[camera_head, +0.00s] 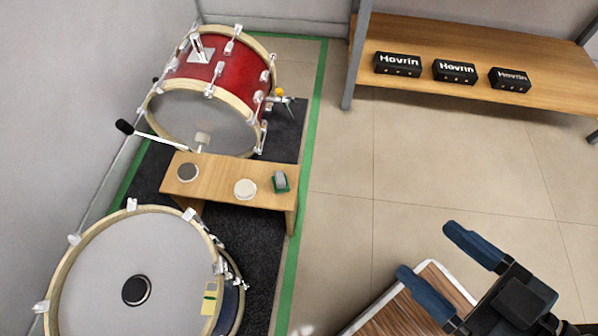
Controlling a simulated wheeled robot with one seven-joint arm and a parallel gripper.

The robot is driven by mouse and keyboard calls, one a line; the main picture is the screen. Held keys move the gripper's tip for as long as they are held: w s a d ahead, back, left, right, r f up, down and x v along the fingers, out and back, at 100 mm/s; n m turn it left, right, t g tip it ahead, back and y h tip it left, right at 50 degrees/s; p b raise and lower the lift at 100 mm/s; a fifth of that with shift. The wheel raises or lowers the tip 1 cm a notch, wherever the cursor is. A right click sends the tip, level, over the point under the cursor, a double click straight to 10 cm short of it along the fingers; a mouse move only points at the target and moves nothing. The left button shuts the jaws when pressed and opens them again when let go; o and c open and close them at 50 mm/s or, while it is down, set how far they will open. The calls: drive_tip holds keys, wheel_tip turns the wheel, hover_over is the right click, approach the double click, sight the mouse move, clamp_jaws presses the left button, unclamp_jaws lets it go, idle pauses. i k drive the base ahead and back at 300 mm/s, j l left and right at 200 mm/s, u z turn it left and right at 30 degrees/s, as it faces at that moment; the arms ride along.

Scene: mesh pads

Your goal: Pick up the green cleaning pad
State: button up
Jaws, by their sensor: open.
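A small green pad (281,186) with a grey block-like part on top lies at the right end of a small wooden bench (218,191). My gripper (425,250) has two blue fingers spread apart with nothing between them. It is at the lower right, over the tiled floor and well to the right of the bench and the green pad. A green mark also shows on a yellowish label on the lower drum; I cannot tell what it is.
A dark disc (188,172) and a white round pad (245,189) share the bench. A red drum (215,90) stands behind it, another drum (90,270) in front. A wooden shelf (460,60) bears black boxes. Tiled floor (370,190) right of the bench is clear.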

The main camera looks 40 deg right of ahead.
sight(279, 181)
drive_tip(key=i+l+u, duration=0.6)
drive_tip(key=u, duration=0.25)
